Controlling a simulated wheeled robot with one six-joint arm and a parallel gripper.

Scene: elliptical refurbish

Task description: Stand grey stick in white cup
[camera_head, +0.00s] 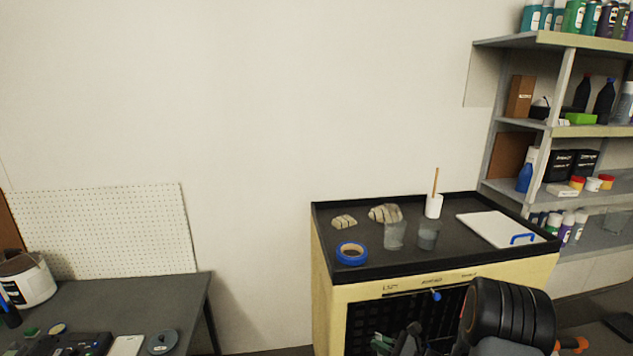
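A white cup (433,209) stands upright at the back of the black-topped cabinet. A thin tan stick (435,181) stands up out of it. I cannot make out a separate grey stick. Two greyish see-through cups, the left one (394,236) and the right one (429,237), stand in front of the white cup. My dark arm shows at the bottom right, in front of the cabinet. What seems to be my gripper (411,338) is at the bottom edge, below and apart from the cups. It is partly cut off, and its opening is unclear.
The cabinet top (375,265) has a raised rim. It also holds a blue tape roll (351,253), pale lumpy pieces (344,222), and a white board (497,229) with a blue handle. Loaded shelves (550,125) stand at right, a cluttered grey table (120,299) at left.

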